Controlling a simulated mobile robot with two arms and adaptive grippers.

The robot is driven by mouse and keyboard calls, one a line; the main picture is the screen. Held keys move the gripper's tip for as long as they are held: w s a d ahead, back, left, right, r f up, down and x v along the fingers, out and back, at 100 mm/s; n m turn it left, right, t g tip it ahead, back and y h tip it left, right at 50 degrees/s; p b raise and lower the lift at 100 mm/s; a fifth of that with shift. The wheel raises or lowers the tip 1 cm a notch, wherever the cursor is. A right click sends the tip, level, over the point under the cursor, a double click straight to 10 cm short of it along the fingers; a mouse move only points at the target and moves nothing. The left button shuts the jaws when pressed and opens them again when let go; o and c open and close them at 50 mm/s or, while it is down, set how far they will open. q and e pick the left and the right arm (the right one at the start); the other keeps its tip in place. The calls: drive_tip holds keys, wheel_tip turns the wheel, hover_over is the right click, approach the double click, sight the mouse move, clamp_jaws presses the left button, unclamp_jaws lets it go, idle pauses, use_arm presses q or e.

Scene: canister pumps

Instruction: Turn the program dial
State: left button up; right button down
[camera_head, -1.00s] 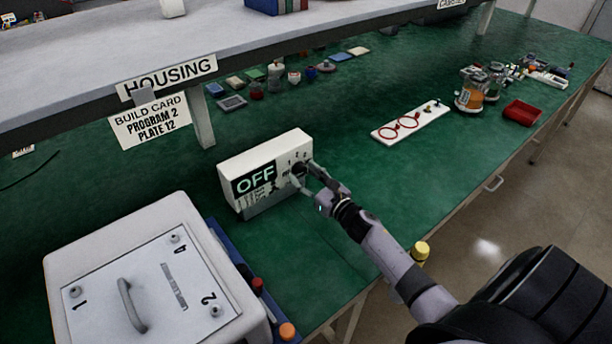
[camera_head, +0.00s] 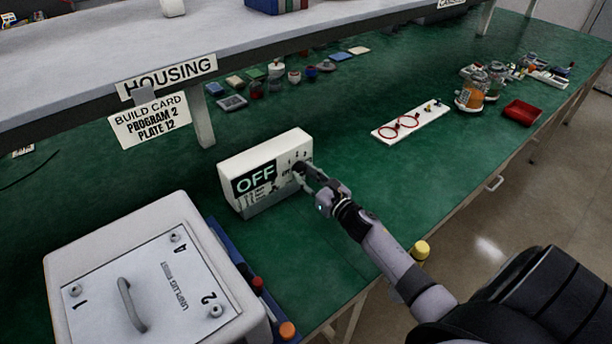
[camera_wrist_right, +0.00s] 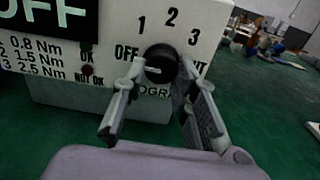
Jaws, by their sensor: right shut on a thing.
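The white controller box (camera_head: 237,165) stands on the green bench, and its display reads OFF. Its black program dial (camera_wrist_right: 160,64) is on the front face, with the labels OFF, 1, 2 and 3 around it. The dial's pale mark points left, toward OFF. My right gripper (camera_head: 304,174) is at the dial; in the wrist view its two fingers (camera_wrist_right: 158,78) are on either side of the dial and shut on it. In the head view the fingers partly hide the dial. My left gripper is not in view.
A build card (camera_head: 150,121) on the shelf edge reads PROGRAM 2, PLATE 12. A large white lidded box (camera_head: 75,262) stands at the front left. The bench between is clear.

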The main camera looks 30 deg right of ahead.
drive_tip(key=shift+m, duration=0.4)
drive_tip(key=m, duration=0.3)
drive_tip(key=shift+b, duration=0.35)
drive_tip(key=m, duration=0.4)
drive_tip(key=shift+a+r, duration=0.1)
drive_tip(key=shift+a, duration=0.05)
drive_tip(key=m, duration=0.5)
drive_tip(key=shift+r, duration=0.1)
drive_tip(key=m+p, duration=0.1)
drive_tip(key=m, duration=0.3)
drive_tip(key=shift+m, duration=0.4)
drive_tip(key=c, duration=1.3)
unclamp_jaws()
